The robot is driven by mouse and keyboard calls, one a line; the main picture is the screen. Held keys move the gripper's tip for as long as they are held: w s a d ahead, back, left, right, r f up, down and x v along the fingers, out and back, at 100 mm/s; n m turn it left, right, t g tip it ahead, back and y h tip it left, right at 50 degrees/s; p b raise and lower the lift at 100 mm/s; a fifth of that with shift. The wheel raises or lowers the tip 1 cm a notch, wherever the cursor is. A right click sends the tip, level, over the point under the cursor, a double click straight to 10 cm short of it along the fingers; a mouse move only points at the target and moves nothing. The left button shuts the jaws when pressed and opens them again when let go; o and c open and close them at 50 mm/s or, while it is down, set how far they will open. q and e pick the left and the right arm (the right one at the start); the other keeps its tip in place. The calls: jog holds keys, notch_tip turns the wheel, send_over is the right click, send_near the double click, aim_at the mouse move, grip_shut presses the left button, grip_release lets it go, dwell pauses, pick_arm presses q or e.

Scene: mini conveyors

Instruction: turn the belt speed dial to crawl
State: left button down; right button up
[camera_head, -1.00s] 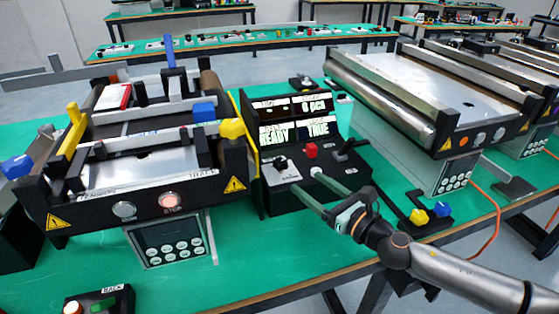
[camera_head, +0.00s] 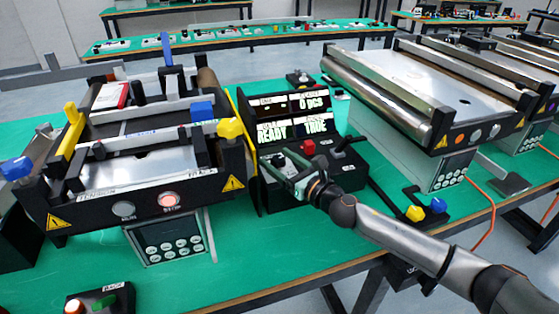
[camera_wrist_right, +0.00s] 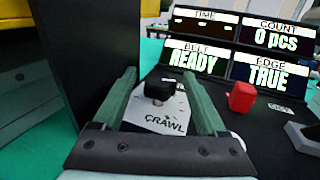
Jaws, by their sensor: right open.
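The belt speed dial (camera_wrist_right: 160,90) is a small black knob on a white plate (camera_wrist_right: 165,117) lettered CRAWL on its near side. In the right wrist view it sits between the two green fingers of my right gripper (camera_wrist_right: 161,79), which is open. I cannot tell whether either finger touches the knob, or where its pointer is. In the head view my right gripper (camera_head: 281,166) is over the left part of the black control console (camera_head: 335,182), and its fingers partly cover the dial (camera_head: 278,160). My left gripper is not in view.
The console display (camera_head: 292,117) reads 0 pcs, READY and TRUE. A red button (camera_wrist_right: 242,97) stands right of the dial, with a black lever (camera_head: 345,145) beyond it. A mini conveyor (camera_head: 150,170) with a yellow knob (camera_head: 230,128) stands close on the left.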

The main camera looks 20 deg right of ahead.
jog(key=shift+c, duration=0.2)
grip_shut()
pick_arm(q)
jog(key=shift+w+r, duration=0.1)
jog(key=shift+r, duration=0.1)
